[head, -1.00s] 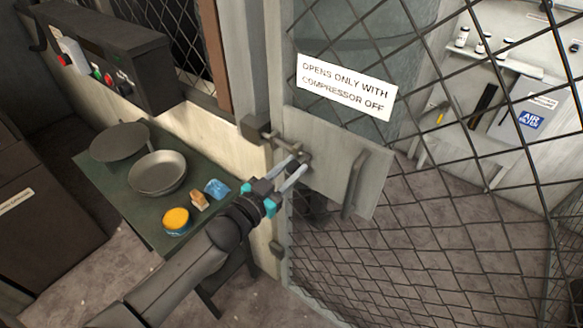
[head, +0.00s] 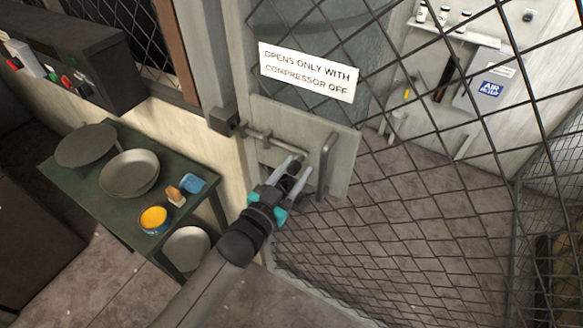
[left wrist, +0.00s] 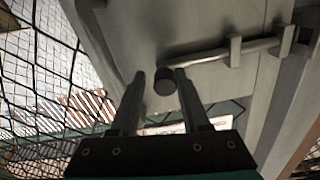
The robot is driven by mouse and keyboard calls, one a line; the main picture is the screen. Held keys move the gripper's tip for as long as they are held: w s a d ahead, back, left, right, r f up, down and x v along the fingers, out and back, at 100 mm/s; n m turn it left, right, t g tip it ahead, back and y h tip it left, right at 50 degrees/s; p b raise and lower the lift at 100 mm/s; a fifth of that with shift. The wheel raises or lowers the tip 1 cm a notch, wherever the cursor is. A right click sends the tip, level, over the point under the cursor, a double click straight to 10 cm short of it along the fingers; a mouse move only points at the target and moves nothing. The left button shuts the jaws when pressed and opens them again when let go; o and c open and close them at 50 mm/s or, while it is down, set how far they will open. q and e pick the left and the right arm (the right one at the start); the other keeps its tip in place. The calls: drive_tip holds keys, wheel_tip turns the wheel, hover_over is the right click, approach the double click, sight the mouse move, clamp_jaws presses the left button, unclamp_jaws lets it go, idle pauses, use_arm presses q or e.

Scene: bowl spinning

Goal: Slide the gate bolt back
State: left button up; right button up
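The gate bolt (head: 268,139) is a grey rod on the plate of the mesh gate (head: 340,180), running toward a dark block (head: 224,121) on the post. In the left wrist view the rod (left wrist: 208,55) passes through brackets and ends in a dark round knob (left wrist: 166,82). My left gripper (head: 299,165) is just below the knob end in the head view. Its fingers (left wrist: 159,78) are apart, with the knob at their tips, nearer the right finger; touch is unclear. I cannot tell whether the rod's far end is in the block. My right gripper is not seen.
A gate handle (head: 326,165) stands close right of my left gripper. A sign (head: 308,72) above reads "opens only with compressor off". A green table (head: 85,195) with pans (head: 130,174) and small items is at left, below a control box (head: 75,65).

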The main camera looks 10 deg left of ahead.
use_arm(q)
drive_tip(key=shift+o, duration=1.2)
drive_tip(key=shift+a, duration=0.1)
drive_tip(key=b+v, duration=0.1)
drive_tip(key=v, duration=1.4)
drive_tip(key=shift+s, duration=0.1)
drive_tip(key=s+a+f+n+g+y+b, duration=0.1)
drive_tip(key=s+a+f+g+b, duration=0.15)
drive_tip(key=f, duration=0.85)
drive_tip(key=s+a+f+n+g+y+b, duration=0.1)
drive_tip(key=s+f+g+y+b, duration=0.15)
drive_tip(key=f, duration=0.85)
drive_tip(key=s+a+f+g+y+b, duration=0.15)
drive_tip(key=f+b, duration=0.25)
drive_tip(key=f, duration=0.7)
drive_tip(key=s+f+n+g+y+b, duration=0.1)
drive_tip(key=s+f+g+b, duration=0.6)
drive_tip(key=s+f, duration=1.5)
wheel_tip(320, 180, down, 3)
drive_tip(key=shift+a+g+b, duration=0.3)
drive_tip(key=shift+a+g, duration=0.2)
drive_tip(key=shift+g, duration=0.75)
